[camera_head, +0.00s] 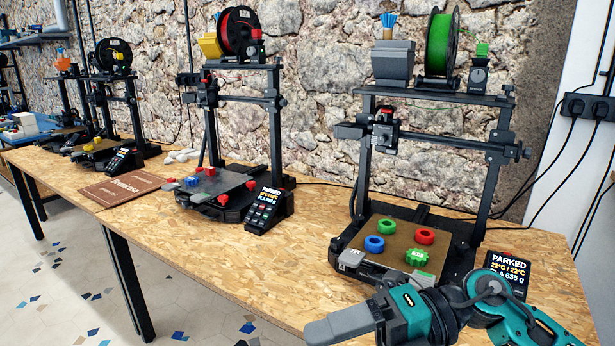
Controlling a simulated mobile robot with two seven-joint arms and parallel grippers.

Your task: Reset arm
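My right arm comes in from the lower right, teal and dark grey. Its gripper (322,328) points left at the bottom of the view, in front of the nearest printer (352,262) and by the table's front edge. My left arm and gripper are not in view.
The nearest printer's bed (388,252) carries blue, green and red printed parts; its display (508,268) reads PARKED. More printers stand leftward along the wooden table (190,250). A brown sign or mat (120,186) lies there. Table space left of the gripper is clear.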

